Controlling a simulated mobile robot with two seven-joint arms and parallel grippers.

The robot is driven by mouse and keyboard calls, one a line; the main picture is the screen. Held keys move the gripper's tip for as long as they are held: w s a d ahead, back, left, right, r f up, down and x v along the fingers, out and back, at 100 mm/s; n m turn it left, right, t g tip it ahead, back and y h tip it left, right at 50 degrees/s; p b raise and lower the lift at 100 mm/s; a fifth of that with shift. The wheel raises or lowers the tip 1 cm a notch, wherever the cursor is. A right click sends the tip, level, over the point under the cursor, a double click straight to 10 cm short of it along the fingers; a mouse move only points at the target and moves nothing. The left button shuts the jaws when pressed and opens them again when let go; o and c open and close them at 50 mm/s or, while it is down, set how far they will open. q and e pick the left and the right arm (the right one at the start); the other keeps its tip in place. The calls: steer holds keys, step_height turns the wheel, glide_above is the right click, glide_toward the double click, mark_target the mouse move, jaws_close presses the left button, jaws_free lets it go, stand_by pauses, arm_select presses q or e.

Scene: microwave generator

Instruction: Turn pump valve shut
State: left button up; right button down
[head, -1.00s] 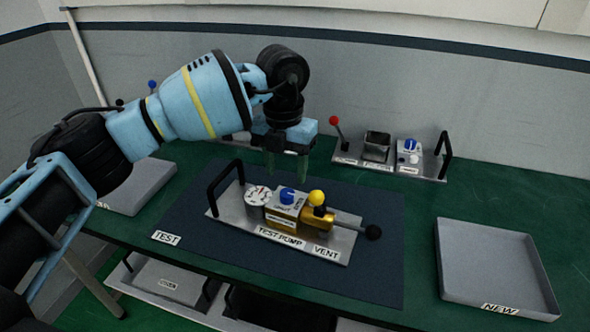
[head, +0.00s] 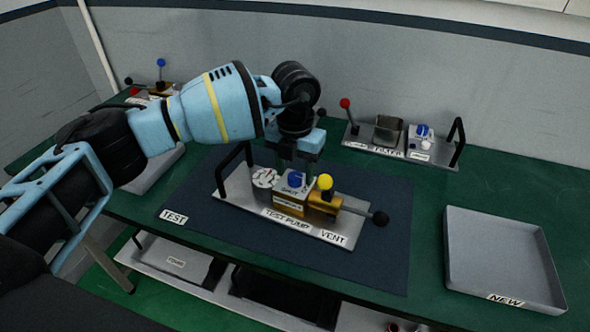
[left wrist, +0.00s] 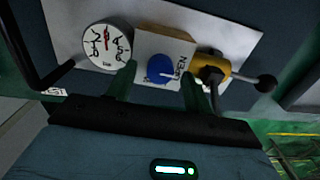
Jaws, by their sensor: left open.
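The test pump unit (head: 228,193) lies on the dark mat. It carries a round gauge (head: 265,178), a blue valve knob (head: 296,180) on a block, a brass body with a yellow ball (head: 325,182), and a black-ended lever (head: 380,218). My left gripper (head: 295,172) points down over the knob, open. In the left wrist view the blue knob (left wrist: 160,68) sits between the two green fingertips (left wrist: 158,80), with no clear contact. The gauge (left wrist: 106,45) is left of the fingers and the brass body (left wrist: 213,66) is right. My right gripper is not seen.
A black handle (head: 233,165) stands at the pump's left end. An empty grey tray labelled NEW (head: 503,258) is at right. Another plate with a red-topped lever (head: 346,104) and a blue knob stands by the wall. The mat (head: 350,275) in front is clear.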

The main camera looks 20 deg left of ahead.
arm_select(q)
steer(key=shift+f, duration=0.3)
steer(key=c, duration=1)
